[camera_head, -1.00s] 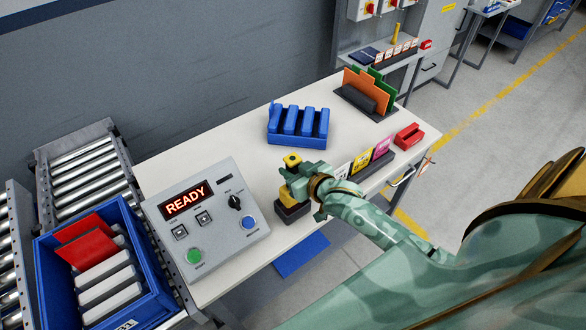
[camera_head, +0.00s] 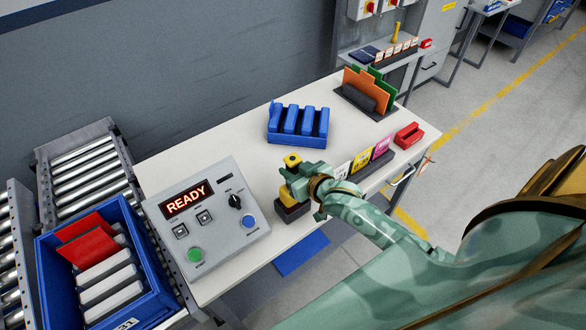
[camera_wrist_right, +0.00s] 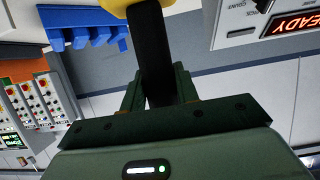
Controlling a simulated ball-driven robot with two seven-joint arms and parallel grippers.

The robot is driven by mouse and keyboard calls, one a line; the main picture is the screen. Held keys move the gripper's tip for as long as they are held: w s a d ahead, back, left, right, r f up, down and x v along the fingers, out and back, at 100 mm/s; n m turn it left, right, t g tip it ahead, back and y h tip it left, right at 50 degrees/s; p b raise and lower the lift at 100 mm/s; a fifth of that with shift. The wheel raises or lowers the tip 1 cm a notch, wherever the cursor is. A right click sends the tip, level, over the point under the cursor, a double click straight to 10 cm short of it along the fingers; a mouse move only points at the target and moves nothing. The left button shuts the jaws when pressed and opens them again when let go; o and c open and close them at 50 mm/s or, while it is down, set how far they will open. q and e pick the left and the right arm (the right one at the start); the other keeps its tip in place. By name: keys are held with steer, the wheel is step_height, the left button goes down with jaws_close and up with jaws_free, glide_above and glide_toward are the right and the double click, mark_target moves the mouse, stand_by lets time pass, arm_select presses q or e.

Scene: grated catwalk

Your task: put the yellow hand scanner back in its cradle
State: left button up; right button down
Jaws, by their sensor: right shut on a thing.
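The yellow hand scanner (camera_head: 292,160) is upright near the front edge of the white table. My right gripper (camera_head: 291,178) is shut on it and hides its middle. In the right wrist view the scanner's black grip (camera_wrist_right: 150,45) is between my fingers, with a bit of yellow (camera_wrist_right: 120,7) at the top edge. The dark cradle (camera_head: 292,213) is directly below the scanner. The scanner's lower end meets the cradle's top in the picture, but I cannot tell whether it is fully seated. My left gripper is out of view.
A control panel reading READY (camera_head: 207,222) stands left of the cradle. A blue slotted rack (camera_head: 297,138) is behind it. A row of coloured cards (camera_head: 362,163) and a red box (camera_head: 409,136) are to the right. A blue crate (camera_head: 160,290) is at lower left.

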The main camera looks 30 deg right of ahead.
steer(key=shift+f+b, duration=1.8)
steer(key=shift+f, duration=0.95)
steer(key=c, duration=0.6)
jaws_free()
step_height(320, 180, up, 8)
steer(key=p, duration=0.9)
steer(key=shift+s, duration=0.1)
